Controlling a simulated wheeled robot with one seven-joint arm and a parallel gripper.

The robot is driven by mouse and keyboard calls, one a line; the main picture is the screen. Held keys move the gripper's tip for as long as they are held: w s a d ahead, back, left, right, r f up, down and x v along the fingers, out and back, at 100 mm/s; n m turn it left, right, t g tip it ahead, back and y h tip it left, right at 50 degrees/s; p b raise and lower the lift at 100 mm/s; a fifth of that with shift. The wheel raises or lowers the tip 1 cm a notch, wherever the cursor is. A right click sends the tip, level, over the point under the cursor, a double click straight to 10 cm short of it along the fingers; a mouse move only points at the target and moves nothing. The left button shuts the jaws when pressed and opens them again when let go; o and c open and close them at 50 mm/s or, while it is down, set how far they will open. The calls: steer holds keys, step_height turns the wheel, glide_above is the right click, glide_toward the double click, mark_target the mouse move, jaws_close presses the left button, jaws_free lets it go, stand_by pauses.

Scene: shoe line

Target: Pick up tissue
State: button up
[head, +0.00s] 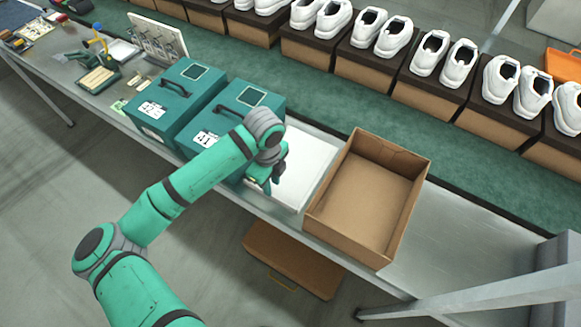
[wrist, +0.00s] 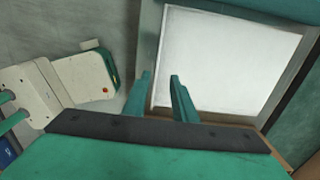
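The tissue (head: 308,172) is a flat white sheet or stack on the bench, between the green cases and the open cardboard box. It fills much of the upper right in the wrist view (wrist: 232,58). My gripper (head: 268,185) is over the tissue's left part, beside the nearer green case. In the wrist view the two green fingers (wrist: 160,83) are apart with nothing between them. They overlap the tissue's lower left edge in that picture. I cannot tell the exact height between fingertips and tissue.
An open, empty cardboard box (head: 365,195) stands right of the tissue. Two green cases with handles (head: 175,98) (head: 232,118) stand to the left. White shoes on boxes (head: 430,55) line the green belt behind. The bench right of the box (head: 445,250) is clear.

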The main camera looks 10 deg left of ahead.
steer(key=shift+s+a+f, duration=0.1)
steer(key=shift+s+f, duration=0.05)
steer(key=shift+f, duration=1.2)
steer(key=shift+s+a+f, duration=0.1)
steer(key=shift+f, duration=1.25)
jaws_close()
